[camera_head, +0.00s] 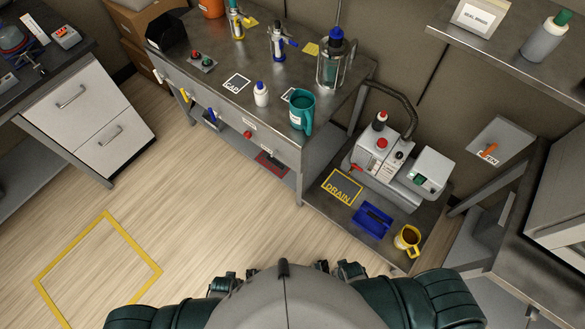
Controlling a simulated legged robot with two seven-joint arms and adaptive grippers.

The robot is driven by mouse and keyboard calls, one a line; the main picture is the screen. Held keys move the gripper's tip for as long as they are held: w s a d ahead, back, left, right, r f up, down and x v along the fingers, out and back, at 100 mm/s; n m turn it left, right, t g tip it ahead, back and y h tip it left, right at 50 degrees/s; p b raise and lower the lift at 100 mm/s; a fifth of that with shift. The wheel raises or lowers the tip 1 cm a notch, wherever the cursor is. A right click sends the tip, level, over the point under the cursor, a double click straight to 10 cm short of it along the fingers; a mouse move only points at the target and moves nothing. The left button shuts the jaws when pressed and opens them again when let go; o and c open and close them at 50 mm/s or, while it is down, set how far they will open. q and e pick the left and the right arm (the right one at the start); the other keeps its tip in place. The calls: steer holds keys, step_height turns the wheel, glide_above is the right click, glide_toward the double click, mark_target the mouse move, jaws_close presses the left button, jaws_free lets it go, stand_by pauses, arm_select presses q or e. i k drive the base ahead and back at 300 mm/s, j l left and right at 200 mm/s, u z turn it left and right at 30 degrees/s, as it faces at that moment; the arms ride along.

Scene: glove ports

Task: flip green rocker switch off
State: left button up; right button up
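A green rocker switch (419,180) sits on the front of a light grey box, part of the grey pump-like machine (381,158) at right. The switch is small, and I cannot tell which side of it is pressed. Dark parts of my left gripper (223,284) and my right gripper (347,271) show at the bottom edge, just beyond my body. Both are far from the switch and touch nothing that I can see. My body hides most of them, so their fingers cannot be made out.
The machine stands on a low dark stand with a DRAIN label (341,188), a blue tray (372,220) and a yellow mug (407,239) in front. A workbench (225,75) with bottles is at left. An orange-handled wall box (499,140) is right. The floor at left is clear.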

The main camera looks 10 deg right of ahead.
mark_target(419, 179)
steer(key=z, duration=1.75)
